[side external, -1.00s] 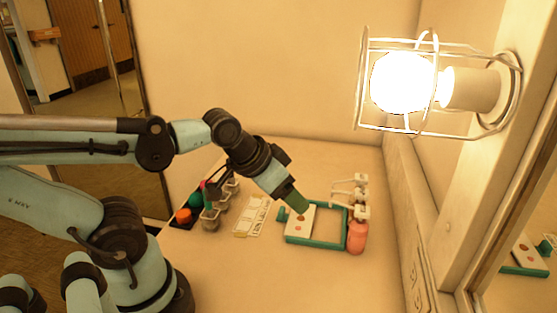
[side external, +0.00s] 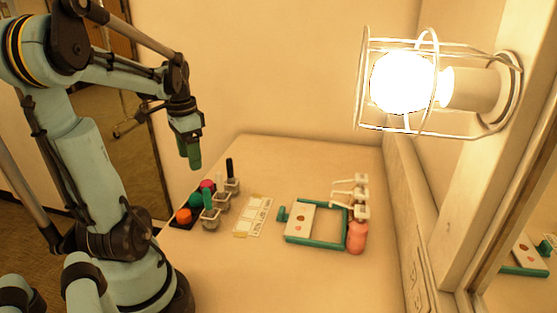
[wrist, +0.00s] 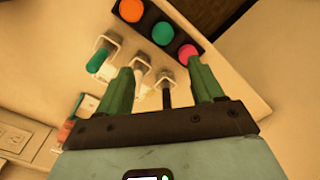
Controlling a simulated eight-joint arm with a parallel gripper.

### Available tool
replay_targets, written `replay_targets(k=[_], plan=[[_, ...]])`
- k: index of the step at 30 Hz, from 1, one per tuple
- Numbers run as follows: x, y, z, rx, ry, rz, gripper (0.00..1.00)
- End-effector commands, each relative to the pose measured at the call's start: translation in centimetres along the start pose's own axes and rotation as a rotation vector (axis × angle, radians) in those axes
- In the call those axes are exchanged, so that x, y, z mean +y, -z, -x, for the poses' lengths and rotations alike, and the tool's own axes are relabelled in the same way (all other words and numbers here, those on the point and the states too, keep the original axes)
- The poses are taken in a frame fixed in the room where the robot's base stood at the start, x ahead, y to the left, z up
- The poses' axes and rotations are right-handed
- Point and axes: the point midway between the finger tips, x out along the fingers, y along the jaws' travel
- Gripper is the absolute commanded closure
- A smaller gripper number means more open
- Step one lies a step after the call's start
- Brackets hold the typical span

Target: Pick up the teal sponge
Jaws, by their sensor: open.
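The teal sponge (side external: 196,200) is a round piece in a black tray at the left of the counter, between an orange and a pink round piece. In the wrist view the teal sponge (wrist: 163,33) shows at the top, beyond my fingertips. My gripper (side external: 191,163) is raised above the counter, behind and clear of the tray, with green fingers pointing down. In the wrist view my gripper (wrist: 160,72) has its two fingers well apart with nothing held between them.
Close beside the tray are small square jars (side external: 210,222) holding a teal, a white and a black stick. The front counter is clear.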

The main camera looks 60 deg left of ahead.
Motion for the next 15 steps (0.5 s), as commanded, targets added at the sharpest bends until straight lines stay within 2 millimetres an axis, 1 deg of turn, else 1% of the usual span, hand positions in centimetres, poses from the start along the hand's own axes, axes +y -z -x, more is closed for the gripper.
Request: replay_targets(k=[1, 5, 15], plan=[[-0.5, -0.4, -0.1, -0.006, -0.008, 0.005, 0.33], [-0.7, -0.7, -0.7, -0.012, -0.016, 0.001, 0.33], [-0.6, -0.7, -5.1, -0.011, -0.014, 0.001, 0.33]])
